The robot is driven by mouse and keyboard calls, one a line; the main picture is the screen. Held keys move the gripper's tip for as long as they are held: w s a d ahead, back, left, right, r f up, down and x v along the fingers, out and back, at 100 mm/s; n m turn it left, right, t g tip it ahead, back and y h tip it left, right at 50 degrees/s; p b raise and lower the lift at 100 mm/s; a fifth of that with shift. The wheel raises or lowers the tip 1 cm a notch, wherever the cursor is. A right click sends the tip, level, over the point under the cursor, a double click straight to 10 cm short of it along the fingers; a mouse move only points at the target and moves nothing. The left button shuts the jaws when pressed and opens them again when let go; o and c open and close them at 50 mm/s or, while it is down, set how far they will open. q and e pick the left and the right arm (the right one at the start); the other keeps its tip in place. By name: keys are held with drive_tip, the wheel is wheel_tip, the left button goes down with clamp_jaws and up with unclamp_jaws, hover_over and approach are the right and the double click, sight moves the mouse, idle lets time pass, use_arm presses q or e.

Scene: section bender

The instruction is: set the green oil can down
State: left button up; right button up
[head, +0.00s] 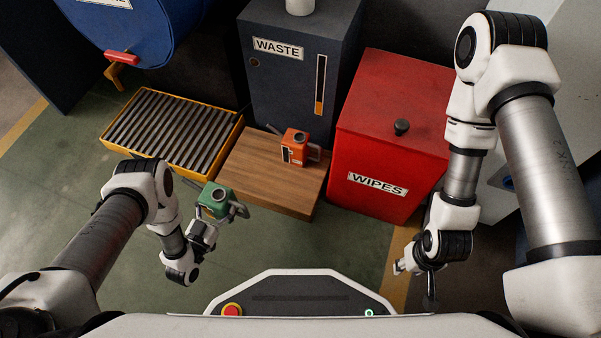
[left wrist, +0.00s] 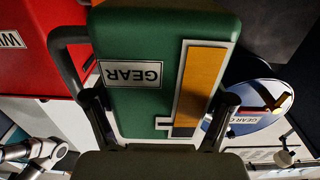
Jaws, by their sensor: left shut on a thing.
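The green oil can (head: 214,200) has a dark opening on top, a spout to the left and a handle to the right. In the left wrist view the green can (left wrist: 150,40) fills the middle, with an upside-down GEAR label and an orange strip. My left gripper (head: 221,215) is shut on it, a finger on each side (left wrist: 160,115). In the head view the can looks upright, in front of the left part of a low wooden platform (head: 250,170). Its underside is hidden. My right gripper (head: 418,270) is at the right, away from the can; its fingers are unclear.
An orange can (head: 294,150) stands on the platform's back right. A yellow-framed grate tray (head: 170,125) lies left of the platform. Behind are a WASTE cabinet (head: 290,85) and a blue drum (head: 130,35); a red WIPES bin (head: 390,130) stands right. The platform's left and front are bare.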

use_arm(q)
drive_tip(key=shift+w+a, duration=0.1)
drive_tip(key=w+d+f+b, duration=0.1)
drive_tip(key=w+b, duration=0.2)
drive_tip(key=w, duration=0.1)
drive_tip(key=w+d+f+b, duration=0.2)
drive_tip(key=w+b, duration=0.1)
drive_tip(key=w, duration=0.2)
drive_tip(key=w+d+f+b, duration=0.2)
drive_tip(key=w+b, duration=0.2)
drive_tip(key=w, duration=0.1)
drive_tip(key=shift+w+d+f, duration=0.2)
drive_tip(key=shift+w+d, duration=0.05)
drive_tip(key=shift+r, duration=0.2)
drive_tip(key=o, duration=1.6)
drive_tip(key=shift+f, duration=0.15)
